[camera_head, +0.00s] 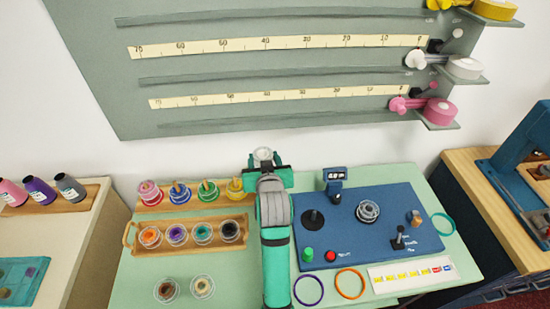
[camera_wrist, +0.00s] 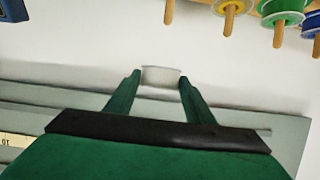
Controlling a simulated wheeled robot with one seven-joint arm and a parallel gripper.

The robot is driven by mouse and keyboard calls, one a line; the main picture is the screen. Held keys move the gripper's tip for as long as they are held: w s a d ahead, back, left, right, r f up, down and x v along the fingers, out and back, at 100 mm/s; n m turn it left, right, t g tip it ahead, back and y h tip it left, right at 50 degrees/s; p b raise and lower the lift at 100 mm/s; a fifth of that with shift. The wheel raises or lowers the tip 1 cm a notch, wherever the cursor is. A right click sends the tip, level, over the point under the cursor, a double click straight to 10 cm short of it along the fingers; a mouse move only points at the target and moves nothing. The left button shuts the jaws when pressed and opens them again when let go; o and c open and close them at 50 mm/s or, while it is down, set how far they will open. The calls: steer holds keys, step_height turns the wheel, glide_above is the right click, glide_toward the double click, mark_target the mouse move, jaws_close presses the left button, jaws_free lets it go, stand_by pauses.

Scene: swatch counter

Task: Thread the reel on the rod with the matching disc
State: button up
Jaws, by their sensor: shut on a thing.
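My gripper (camera_head: 264,166) is shut on a whitish reel (camera_head: 263,154) above the back of the counter. In the wrist view the reel (camera_wrist: 161,77) sits between both fingertips of my gripper (camera_wrist: 160,84). A row of rods with reels stands at the back left: red (camera_head: 149,192), blue (camera_head: 179,191), green (camera_head: 208,189) and yellow (camera_head: 236,187). In the wrist view a wooden rod (camera_wrist: 169,12) beside the yellow reel (camera_wrist: 229,5) shows no reel on its visible part. My arm hides that end of the row in the head view; I cannot see a disc there.
A wooden tray (camera_head: 130,236) holds several coloured reels. Two reels (camera_head: 166,290) stand in front. A blue panel (camera_head: 385,205) with knobs lies right of my arm, near loose rings (camera_head: 351,283). A grey wall board (camera_head: 250,75) rises behind.

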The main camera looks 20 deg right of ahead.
step_height(320, 180, down, 5)
steer(key=shift+f, duration=0.2)
stand_by(0.5)
steer(key=shift+a, duration=0.1)
steer(key=shift+s+d, duration=0.2)
steer(key=shift+w+a, duration=0.15)
steer(key=shift+a, duration=0.05)
stand_by(0.5)
steer(key=shift+d, duration=0.2)
steer(key=shift+f, duration=0.15)
stand_by(0.4)
steer(key=shift+a+f, duration=0.1)
steer(key=shift+f, duration=0.45)
